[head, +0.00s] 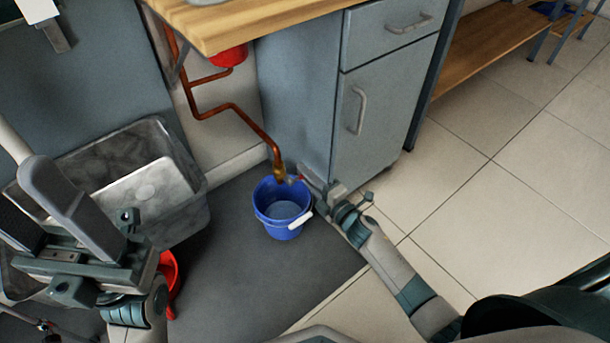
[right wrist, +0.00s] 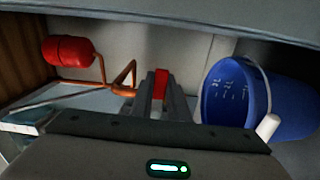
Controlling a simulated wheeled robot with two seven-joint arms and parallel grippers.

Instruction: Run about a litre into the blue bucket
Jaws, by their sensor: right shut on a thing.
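The blue bucket (head: 268,217) stands upright on the dark mat, below the brass tap (head: 279,172) at the end of a copper pipe. A paler grey-blue disc shows inside it; I cannot tell whether it is water or the bare bottom. The bucket (right wrist: 262,105) also shows in the right wrist view, with pale level marks on its inner wall. My right gripper (head: 306,178) is shut on the red tap handle (right wrist: 162,83), beside the bucket's rim. No stream can be made out. My left gripper (head: 45,215) is empty, its fingers apart, at the left.
A grey tub (head: 190,190) stands left of the bucket, with a red object (head: 170,275) near it. A grey cabinet (head: 385,110) stands behind under a wooden worktop (head: 270,28). A red vessel (right wrist: 68,51) is on the pipework. The tiled floor at right is clear.

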